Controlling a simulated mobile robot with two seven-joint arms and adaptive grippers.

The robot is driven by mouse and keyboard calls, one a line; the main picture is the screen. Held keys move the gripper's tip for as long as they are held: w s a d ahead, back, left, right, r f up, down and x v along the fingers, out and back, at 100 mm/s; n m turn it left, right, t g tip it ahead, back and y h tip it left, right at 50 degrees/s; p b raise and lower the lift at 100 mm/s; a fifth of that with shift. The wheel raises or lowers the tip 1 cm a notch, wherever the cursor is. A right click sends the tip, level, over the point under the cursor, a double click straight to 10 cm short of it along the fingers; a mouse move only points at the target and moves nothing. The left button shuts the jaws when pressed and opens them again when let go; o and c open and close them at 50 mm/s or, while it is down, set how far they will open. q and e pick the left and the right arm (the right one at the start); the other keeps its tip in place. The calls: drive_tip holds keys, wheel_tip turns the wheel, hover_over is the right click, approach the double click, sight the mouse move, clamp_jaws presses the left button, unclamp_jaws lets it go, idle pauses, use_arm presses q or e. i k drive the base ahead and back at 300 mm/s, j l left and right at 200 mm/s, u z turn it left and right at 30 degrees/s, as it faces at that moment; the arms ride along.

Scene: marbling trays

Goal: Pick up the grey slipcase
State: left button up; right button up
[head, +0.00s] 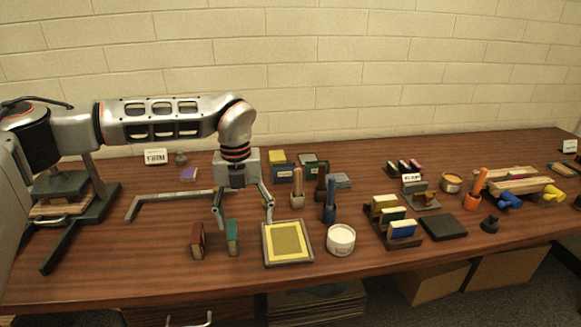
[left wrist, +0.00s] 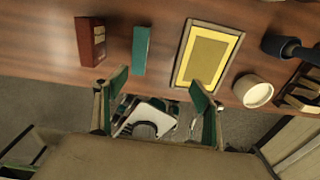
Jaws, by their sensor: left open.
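No thing shows clearly as the grey slipcase. A small flat grey-blue piece (head: 341,180) lies right of the book-like blocks at the back middle; I cannot tell whether it is the slipcase. A red-brown upright case (head: 197,240) and a teal upright case (head: 233,237) stand near the front edge; the wrist view also shows the red-brown case (left wrist: 91,41) and the teal case (left wrist: 140,50). My left gripper (head: 244,217) points down over the table, open and empty, its fingers apart, by the teal case and the yellow-panelled tray. My right gripper is out of view.
The yellow-panelled tray (head: 265,252) and a white tub (head: 340,240) lie right of the cases. Upright tools (head: 330,205) and a rack of coloured blocks (head: 381,232) stand further right. A dark press (head: 100,205) stands at left. Bare wood lies left of the red-brown case.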

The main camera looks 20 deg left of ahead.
sight(282, 172)
drive_tip(key=i, duration=1.15)
